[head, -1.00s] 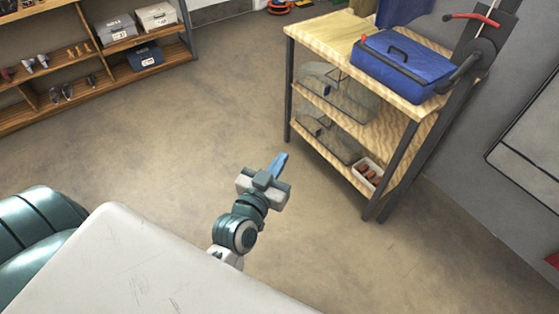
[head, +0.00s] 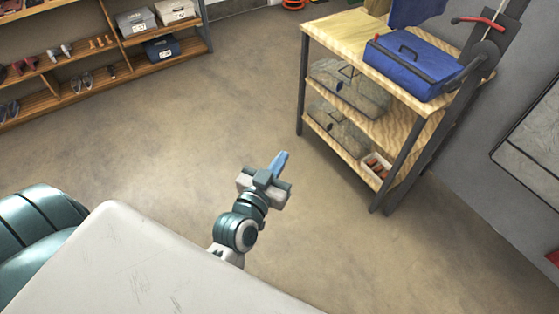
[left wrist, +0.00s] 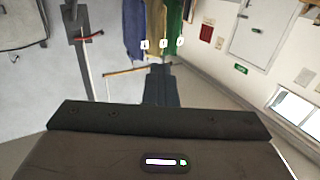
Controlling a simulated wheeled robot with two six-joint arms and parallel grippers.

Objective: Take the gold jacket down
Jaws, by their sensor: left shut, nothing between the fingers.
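In the left wrist view, the gold jacket (left wrist: 156,28) hangs at the top between a blue garment (left wrist: 134,30) and a green garment (left wrist: 175,28). Small white tags show at the garments' ends. My right gripper is not in view.
A shoe rack (head: 100,84) stands far left. The floor between is clear.

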